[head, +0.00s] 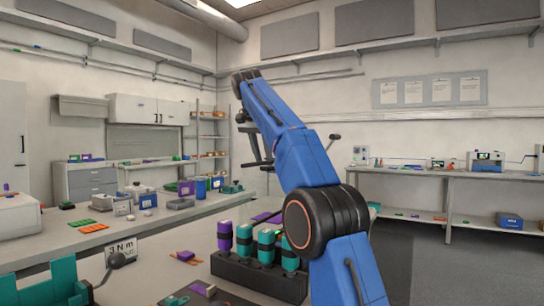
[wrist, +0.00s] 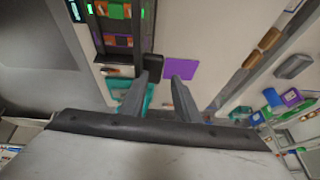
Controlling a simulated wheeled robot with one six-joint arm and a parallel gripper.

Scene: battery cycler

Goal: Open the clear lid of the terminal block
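In the wrist view my gripper (wrist: 167,70) shows two grey fingers with a clear gap between them and nothing in it. Past the fingertips, at upper left, is a dark-framed unit (wrist: 148,30) with green, orange and purple parts. I cannot tell whether this is the terminal block. No clear lid can be made out in either view. A flat purple patch (wrist: 182,69) lies behind the right finger, and a teal piece (wrist: 148,100) shows partly behind the left finger. In the head view my blue arm reaches up and away, and its gripper end is small and dark.
In the head view a black rack (head: 258,279) of purple and teal cells stands on the near bench, partly behind my arm. A "3 N m" sign (head: 123,248) and a teal holder (head: 45,287) are at left. Another bench (head: 440,175) runs along the right wall; open floor lies before it.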

